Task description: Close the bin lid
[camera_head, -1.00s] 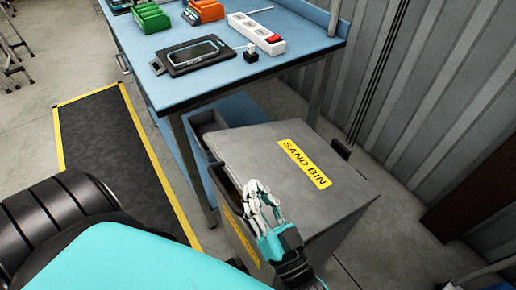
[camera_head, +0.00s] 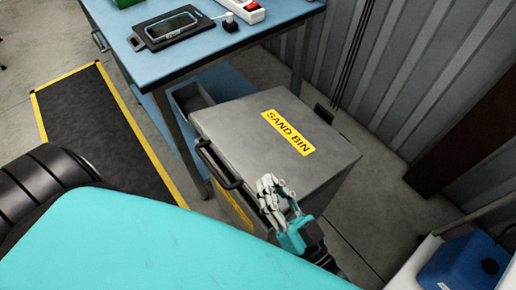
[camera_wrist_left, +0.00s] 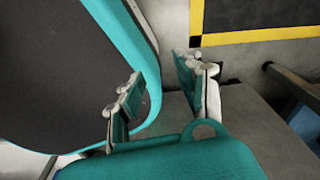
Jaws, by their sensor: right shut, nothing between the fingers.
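The grey sand bin stands on the floor; its yellow-labelled front (camera_head: 232,203) shows below the lid. The lid (camera_head: 240,130) is a flat grey panel with a yellow "SAND BIN" label, lying over the bin's top. I see no clear gap under it, but part of the front edge is hidden. A black handle (camera_head: 217,165) sits at the lid's front edge. My right gripper (camera_head: 268,190) is shut and empty, at the lid's near front corner, to the right of the handle; contact is unclear.
A blue workbench (camera_head: 185,50) stands behind the bin, carrying a black tray with a phone (camera_head: 172,26) and a power strip (camera_head: 240,10). A corrugated wall (camera_head: 405,80) is to the right. A blue container (camera_head: 462,262) is at lower right. A black mat (camera_head: 95,125) lies left.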

